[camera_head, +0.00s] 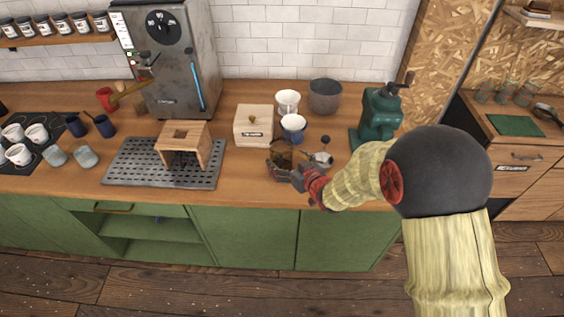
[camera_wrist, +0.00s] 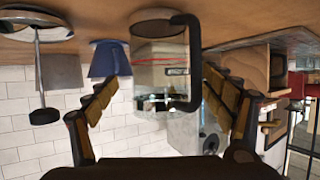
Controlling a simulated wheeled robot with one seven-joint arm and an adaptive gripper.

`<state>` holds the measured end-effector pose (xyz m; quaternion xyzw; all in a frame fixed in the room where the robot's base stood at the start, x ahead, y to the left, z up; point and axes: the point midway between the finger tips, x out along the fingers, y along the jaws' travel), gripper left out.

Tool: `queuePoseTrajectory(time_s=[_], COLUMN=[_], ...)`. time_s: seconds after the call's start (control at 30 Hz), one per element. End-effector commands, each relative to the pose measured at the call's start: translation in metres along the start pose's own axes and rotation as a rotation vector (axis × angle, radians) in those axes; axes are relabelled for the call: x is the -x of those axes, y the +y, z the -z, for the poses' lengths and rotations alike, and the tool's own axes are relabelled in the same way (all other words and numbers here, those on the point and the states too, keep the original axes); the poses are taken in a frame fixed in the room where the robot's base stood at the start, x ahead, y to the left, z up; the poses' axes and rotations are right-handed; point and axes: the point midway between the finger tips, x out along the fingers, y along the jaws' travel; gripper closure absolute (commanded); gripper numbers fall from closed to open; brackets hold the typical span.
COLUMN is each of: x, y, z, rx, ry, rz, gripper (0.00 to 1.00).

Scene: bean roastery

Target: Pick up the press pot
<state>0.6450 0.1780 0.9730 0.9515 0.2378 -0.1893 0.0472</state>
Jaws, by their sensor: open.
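The press pot (camera_wrist: 158,75) is a clear glass cylinder with a black handle. In the wrist view, which shows the scene upside down, it stands on the counter between the two fingers of my gripper (camera_wrist: 160,105), its handle towards the right finger. The fingers are spread, with visible gaps to the pot. In the head view my gripper (camera_head: 292,172) is low over the front of the counter, at the pot (camera_head: 281,157), and hides part of it. A plunger (camera_wrist: 38,70) with a round disc, thin rod and dark knob stands beside the pot, also in the head view (camera_head: 323,157).
A blue cup (camera_head: 293,124), a white cup (camera_head: 288,100) and a wooden box (camera_head: 253,127) stand behind the pot. A green grinder (camera_head: 378,115) is at right. A wooden stand (camera_head: 184,138) sits on a drip grate (camera_head: 125,170) at left. The counter's front edge is close.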

Motion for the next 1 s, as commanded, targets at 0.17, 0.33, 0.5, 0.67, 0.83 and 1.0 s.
queuePoseTrajectory(time_s=[0.17,0.33,0.5,0.67,0.83,1.0], x=[-0.028,-0.039,-0.039,-0.039,-0.039,-0.039], y=[0.0,0.001,0.001,0.001,0.001,0.001], z=[-0.003,-0.002,-0.001,-0.001,-0.001,-0.001], rx=[0.001,0.0,0.0,0.0,0.0,0.0], ry=[0.0,-0.001,0.0,0.0,0.0,0.0], rz=[0.002,0.0,-0.001,-0.001,-0.001,0.0], gripper=[0.18,0.18,0.18,0.24,0.33,0.43])
